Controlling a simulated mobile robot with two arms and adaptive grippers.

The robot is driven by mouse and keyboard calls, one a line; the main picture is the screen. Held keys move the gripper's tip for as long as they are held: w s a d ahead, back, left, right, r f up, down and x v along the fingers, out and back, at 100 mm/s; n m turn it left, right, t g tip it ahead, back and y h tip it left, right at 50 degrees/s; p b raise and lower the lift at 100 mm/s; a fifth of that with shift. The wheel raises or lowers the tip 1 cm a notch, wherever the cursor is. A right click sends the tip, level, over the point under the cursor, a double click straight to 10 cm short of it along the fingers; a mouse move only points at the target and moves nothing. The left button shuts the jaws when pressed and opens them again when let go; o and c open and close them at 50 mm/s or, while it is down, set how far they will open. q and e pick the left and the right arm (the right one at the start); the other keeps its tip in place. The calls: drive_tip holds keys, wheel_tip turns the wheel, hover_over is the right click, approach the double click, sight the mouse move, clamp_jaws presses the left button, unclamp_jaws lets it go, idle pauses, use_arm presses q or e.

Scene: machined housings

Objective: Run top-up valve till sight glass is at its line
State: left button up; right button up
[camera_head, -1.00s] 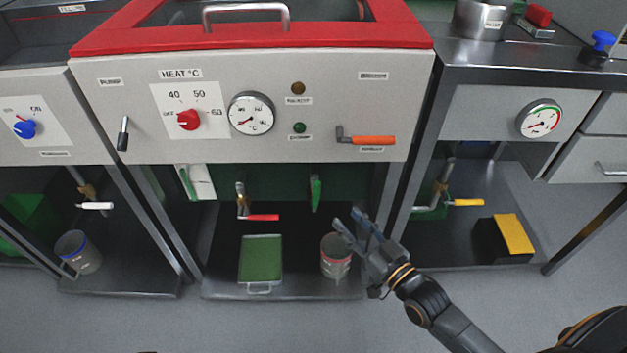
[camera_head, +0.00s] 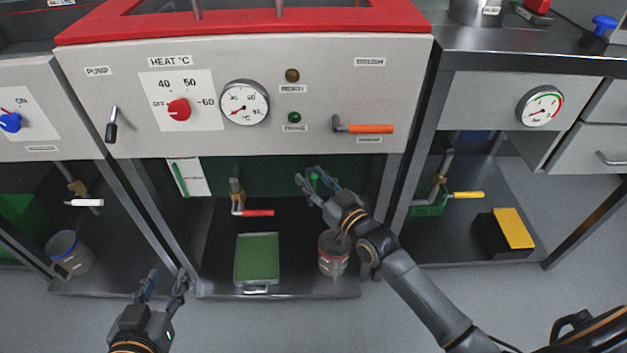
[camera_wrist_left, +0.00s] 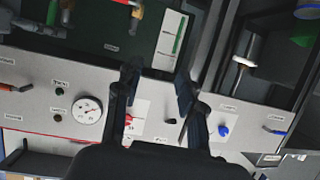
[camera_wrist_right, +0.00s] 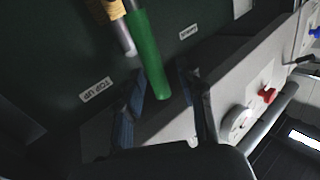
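The top-up valve has a green handle (camera_wrist_right: 148,55), beside a "TOP UP" label in the right wrist view. In the head view, only a bit of the green handle (camera_head: 313,183) shows between my right fingers. My right gripper (camera_head: 311,178) is open around the handle's end; I cannot tell whether it touches. The sight glass (camera_head: 187,178) is a white plate with a green strip under the panel's left part. It also shows in the left wrist view (camera_wrist_left: 172,42); its line and level are too small to read. My left gripper (camera_head: 165,282) is open and empty, low in front of the bench.
A red-handled valve (camera_head: 256,212) hangs above a green tray (camera_head: 256,262) on the lower shelf. A can (camera_head: 333,255) stands under my right arm. The front panel carries a red heat knob (camera_head: 178,109), a dial (camera_head: 244,103) and an orange lever (camera_head: 368,129).

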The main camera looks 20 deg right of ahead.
clamp_jaws()
drive_tip(key=shift+f, duration=0.1)
